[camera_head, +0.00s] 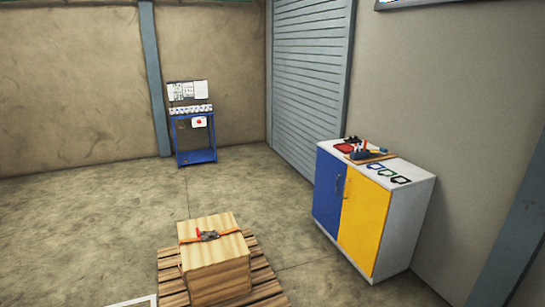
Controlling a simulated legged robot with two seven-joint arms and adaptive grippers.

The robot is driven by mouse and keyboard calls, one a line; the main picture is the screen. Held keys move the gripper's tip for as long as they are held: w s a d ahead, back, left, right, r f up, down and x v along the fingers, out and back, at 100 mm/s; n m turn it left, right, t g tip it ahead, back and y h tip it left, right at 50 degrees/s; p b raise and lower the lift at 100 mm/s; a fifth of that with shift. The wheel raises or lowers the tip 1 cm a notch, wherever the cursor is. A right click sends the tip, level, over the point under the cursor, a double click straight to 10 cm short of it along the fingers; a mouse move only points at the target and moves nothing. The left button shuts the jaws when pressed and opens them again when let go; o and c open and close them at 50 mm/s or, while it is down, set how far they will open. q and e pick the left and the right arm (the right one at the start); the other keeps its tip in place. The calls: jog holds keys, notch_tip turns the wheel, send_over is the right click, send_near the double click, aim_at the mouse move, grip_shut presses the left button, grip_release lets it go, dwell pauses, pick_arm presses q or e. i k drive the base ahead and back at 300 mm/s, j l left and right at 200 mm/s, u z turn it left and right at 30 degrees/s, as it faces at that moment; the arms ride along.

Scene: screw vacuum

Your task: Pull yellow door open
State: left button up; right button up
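The yellow door (363,217) is the right-hand door on the front of a white cabinet (407,232). It looks shut, flush beside a blue door (328,190) on its left. Small handles (343,187) show near the upper edges where the two doors meet. The cabinet stands at the right, against the grey wall. Neither of my grippers shows in the head view.
A wooden box (214,258) with an orange strap sits on a pallet (172,290) in front, left of the cabinet. A blue workstation (196,140) stands at the back wall. Tools lie on a board (372,157) on the cabinet top. Floor between box and cabinet is clear.

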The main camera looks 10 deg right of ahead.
aim_at(366, 204)
jog(key=i+l+z, duration=0.2)
jog(key=i+z, duration=0.7)
jog(key=i+j+z, duration=0.1)
jog(key=i+z, duration=0.3)
